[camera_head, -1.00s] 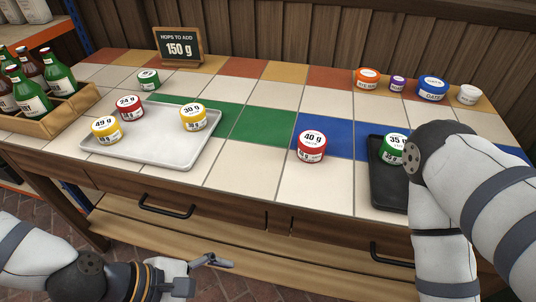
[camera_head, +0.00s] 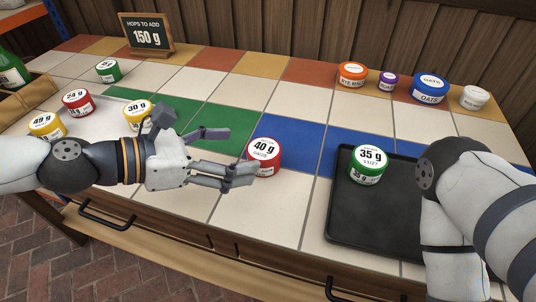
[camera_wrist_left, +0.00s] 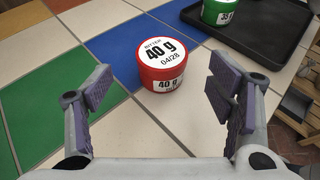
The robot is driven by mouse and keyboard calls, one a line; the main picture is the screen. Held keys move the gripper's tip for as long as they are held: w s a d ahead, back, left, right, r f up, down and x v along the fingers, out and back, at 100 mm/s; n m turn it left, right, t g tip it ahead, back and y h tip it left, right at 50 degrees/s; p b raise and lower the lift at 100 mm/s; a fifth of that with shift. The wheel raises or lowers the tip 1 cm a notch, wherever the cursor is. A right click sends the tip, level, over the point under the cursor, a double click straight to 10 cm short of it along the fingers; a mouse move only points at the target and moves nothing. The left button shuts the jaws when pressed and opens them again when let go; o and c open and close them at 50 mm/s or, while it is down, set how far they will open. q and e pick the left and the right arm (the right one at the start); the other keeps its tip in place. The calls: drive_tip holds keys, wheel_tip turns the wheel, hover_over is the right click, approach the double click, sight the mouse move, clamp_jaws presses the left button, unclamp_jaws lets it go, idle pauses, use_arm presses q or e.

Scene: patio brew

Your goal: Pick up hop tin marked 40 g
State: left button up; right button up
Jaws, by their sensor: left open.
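The hop tin marked 40 g (camera_head: 265,154) is red with a white lid and stands upright on the tiles, near the edge of the blue tiles. My left gripper (camera_head: 242,154) is open just to the left of it. In the left wrist view the 40 g tin (camera_wrist_left: 160,66) shows ahead of and between the spread fingers of my left gripper (camera_wrist_left: 158,98). Nothing is held. In the head view one finger overlaps the tin's lower left side; I cannot tell if it touches. My right arm comes in from the right, but its gripper is out of view.
A green 35 g tin (camera_head: 369,165) stands on a black tray (camera_head: 375,225) to the right. A white tray (camera_head: 95,152) with several tins lies to the left. The sign (camera_head: 146,35) reading 150 g stands behind. Tiles behind the 40 g tin are clear.

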sight(257, 151)
use_arm(q)
drive_tip(key=x, duration=0.7)
drive_tip(key=shift+s, duration=0.15)
drive_tip(key=c, duration=1.2)
